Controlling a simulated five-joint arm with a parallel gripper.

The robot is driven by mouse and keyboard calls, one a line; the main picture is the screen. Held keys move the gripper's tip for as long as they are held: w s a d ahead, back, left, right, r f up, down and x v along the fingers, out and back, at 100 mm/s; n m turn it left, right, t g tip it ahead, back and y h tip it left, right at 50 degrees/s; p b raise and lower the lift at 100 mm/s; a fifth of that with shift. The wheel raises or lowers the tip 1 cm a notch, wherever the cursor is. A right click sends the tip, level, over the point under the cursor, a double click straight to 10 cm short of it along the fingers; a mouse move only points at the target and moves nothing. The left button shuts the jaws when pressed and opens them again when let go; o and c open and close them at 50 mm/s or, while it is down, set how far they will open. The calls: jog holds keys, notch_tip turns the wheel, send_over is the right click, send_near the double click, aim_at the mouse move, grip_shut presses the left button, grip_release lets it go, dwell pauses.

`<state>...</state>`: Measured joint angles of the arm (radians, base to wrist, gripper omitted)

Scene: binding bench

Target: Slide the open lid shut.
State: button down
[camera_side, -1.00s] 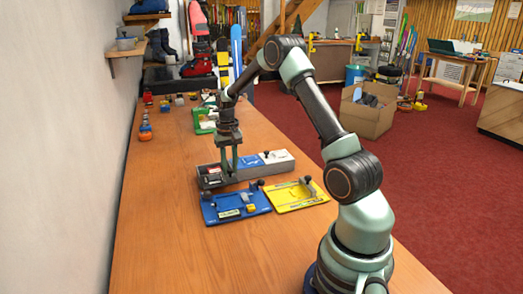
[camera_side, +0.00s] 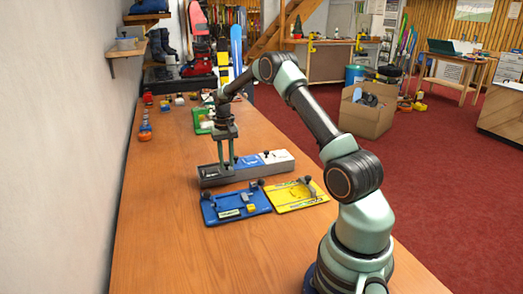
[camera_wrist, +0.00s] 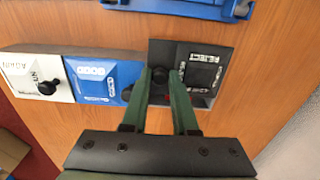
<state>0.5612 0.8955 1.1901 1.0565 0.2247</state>
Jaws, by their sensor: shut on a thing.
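A long grey box (camera_side: 255,173) stands on the bench in the side view, with a white lid (camera_side: 275,157) and a blue lid (camera_side: 249,160) on two sections. These lids show in the wrist view, white (camera_wrist: 33,78) and blue (camera_wrist: 98,80). The third, dark section is the end one, with a dark panel lettered in white (camera_wrist: 205,72). My gripper (camera_side: 228,163) is upright over this end; its fingertips (camera_wrist: 163,73) are closed in on a small dark lid knob there, largely hidden by them. A small red spot shows beside the fingers. How far the section is covered is unclear.
A blue plate fixture (camera_side: 235,205) and a yellow one (camera_side: 293,196) lie in front of the box. A green item (camera_side: 201,120) and several small things stand farther back. A wall runs along the left; the bench's near left part is clear.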

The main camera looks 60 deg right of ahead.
jog(key=shift+w+d, duration=1.1)
jog(key=shift+w, duration=0.05)
jog(key=c, duration=1)
grip_release()
jog(key=shift+o, duration=0.2)
jog(key=shift+r, duration=0.1)
notch_tip(320, 180, up, 10)
